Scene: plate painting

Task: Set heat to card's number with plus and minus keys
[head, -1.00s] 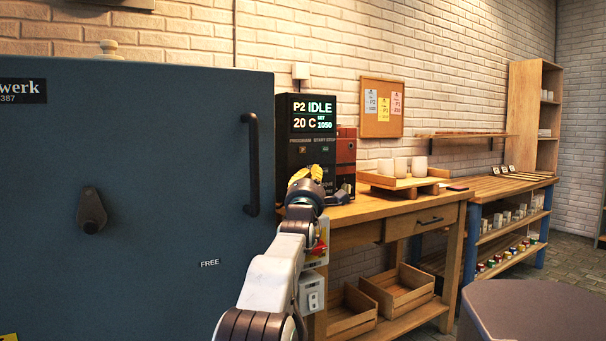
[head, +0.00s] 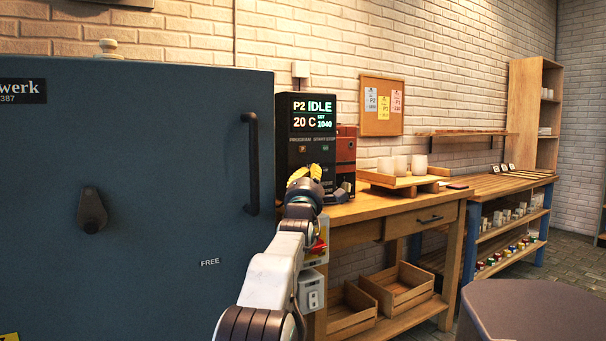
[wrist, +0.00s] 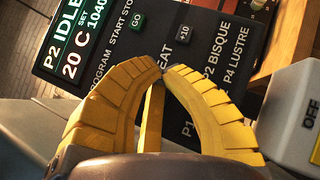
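The black control box (head: 307,135) beside the kiln reads "P2 IDLE", "20 C" and "SET 1040" in the head view. A minus key is not visible; my fingers cover part of the panel. My gripper (wrist: 161,74) is at the panel, yellow fingertips together and holding nothing visible. It also shows in the head view (head: 306,172). Cards (head: 383,107) hang on the corkboard (head: 372,128); P2 is legible, but their smaller print is not.
The blue kiln door (head: 150,150) with its upright handle (head: 251,165) fills the left. A wooden bench (head: 425,212) carries a board with pale cups (head: 400,166). A red emergency button (head: 318,246) is near my arm. A grey rounded surface (head: 540,312) is front right.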

